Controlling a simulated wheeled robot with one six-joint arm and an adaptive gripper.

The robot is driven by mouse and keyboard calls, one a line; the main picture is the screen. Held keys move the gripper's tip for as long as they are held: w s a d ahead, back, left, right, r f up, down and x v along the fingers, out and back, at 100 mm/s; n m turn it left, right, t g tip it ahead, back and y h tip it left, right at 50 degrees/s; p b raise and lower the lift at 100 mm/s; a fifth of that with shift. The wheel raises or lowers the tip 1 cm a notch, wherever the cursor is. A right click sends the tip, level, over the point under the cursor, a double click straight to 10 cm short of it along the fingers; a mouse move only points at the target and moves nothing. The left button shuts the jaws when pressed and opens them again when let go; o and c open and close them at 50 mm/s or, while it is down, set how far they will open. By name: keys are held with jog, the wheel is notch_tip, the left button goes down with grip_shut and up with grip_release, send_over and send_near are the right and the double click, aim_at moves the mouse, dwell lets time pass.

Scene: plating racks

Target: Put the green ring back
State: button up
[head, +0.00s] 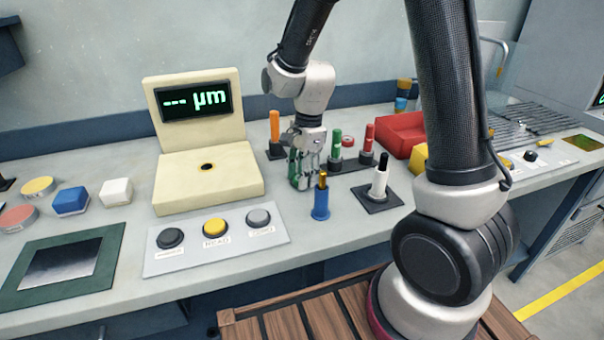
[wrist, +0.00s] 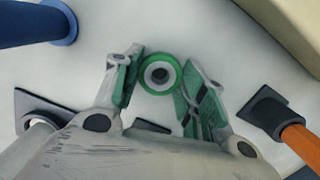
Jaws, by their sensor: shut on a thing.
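The green ring (wrist: 145,69) shows in the wrist view, with a pale inner band and a dark centre. It sits between the tips of my gripper's two green-padded fingers. My gripper (wrist: 158,82) is shut on it. In the head view my gripper (head: 303,182) points down, low over the bench, right of the cream gauge and left of the blue post. There I cannot tell the ring apart from the green finger pads.
The blue gold-topped post (head: 321,206), a white black-topped post (head: 379,184) and an orange post (head: 275,128) stand close around. Green (head: 336,141) and red (head: 369,136) handles stand behind, to the right. The cream display gauge (head: 208,178) is left. A red bin (head: 402,130) lies beyond.

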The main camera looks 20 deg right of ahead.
jog(key=shift+f, duration=0.15)
jog(key=o, duration=0.9)
notch_tip(320, 180, up, 12)
jog(key=d, duration=0.1)
jog(key=s+d+r+n+t, duration=0.1)
jog(key=s+d+r+n, duration=0.2)
jog(key=s+d+n, duration=0.1)
jog(key=s+d+r+n+t+h, duration=0.1)
jog(key=s+d+r+n+t, duration=0.1)
jog(key=s+d+n, duration=0.3)
jog(key=s+d+r+n+t, duration=0.1)
jog(key=s+d+r+n, duration=0.3)
jog(key=s, duration=0.6)
jog(key=shift+s+d+n+t, duration=0.1)
jog(key=shift+d+n+t, duration=0.05)
jog(key=shift+n, duration=0.5)
jog(key=shift+d+n+t, duration=0.15)
jog(key=shift+n, duration=0.5)
